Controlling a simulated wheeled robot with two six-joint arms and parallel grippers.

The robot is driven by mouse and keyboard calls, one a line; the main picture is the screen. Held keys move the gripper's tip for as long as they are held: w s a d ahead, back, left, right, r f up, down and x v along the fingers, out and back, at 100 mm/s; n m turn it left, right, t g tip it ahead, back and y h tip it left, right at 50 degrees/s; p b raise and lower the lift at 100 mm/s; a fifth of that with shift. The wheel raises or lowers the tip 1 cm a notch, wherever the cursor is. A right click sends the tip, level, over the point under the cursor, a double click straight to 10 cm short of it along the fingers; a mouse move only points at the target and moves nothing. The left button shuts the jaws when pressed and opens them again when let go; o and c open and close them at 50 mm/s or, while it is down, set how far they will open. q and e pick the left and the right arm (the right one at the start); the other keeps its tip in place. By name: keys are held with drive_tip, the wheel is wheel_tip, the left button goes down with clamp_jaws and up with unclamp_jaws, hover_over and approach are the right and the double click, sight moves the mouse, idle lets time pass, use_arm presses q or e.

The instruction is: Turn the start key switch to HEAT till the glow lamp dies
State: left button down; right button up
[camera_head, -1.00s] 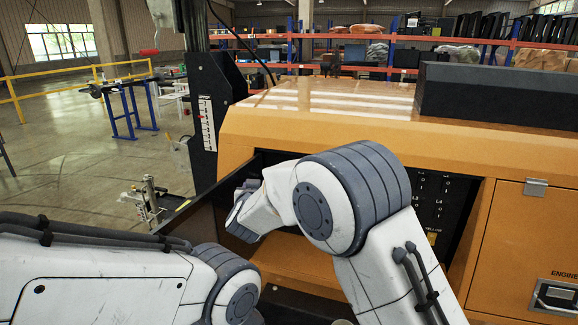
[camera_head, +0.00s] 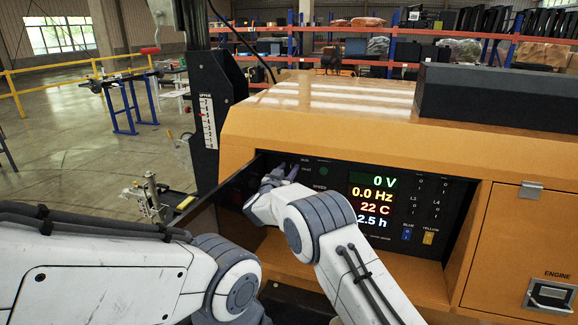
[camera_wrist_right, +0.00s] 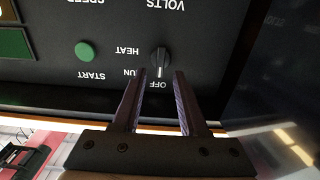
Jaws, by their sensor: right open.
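The start key switch (camera_wrist_right: 160,62) is a small dark knob on the black panel, upside down in the right wrist view. HEAT, RUN and OFF are lettered around it; its grip lies roughly upright in that view, in line with OFF. My right gripper (camera_wrist_right: 160,76) is open, its two fingertips at either side of the switch's OFF end. Whether they touch it I cannot tell. In the head view my right gripper (camera_head: 280,174) is at the panel's upper left and hides the switch. I cannot make out a lit glow lamp. My left gripper is outside the view.
The panel's display (camera_head: 374,202) reads 0 V, 0.0 Hz and 22 C. A green round button or lamp (camera_wrist_right: 85,51) sits beside the switch near START. An open dark door (camera_head: 220,205) stands left of the panel recess. Blue and yellow switches (camera_head: 418,235) are lower right.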

drive_tip(key=shift+w+d, duration=0.2)
drive_tip(key=shift+w, duration=0.2)
clamp_jaws()
drive_tip(key=shift+f, duration=0.15)
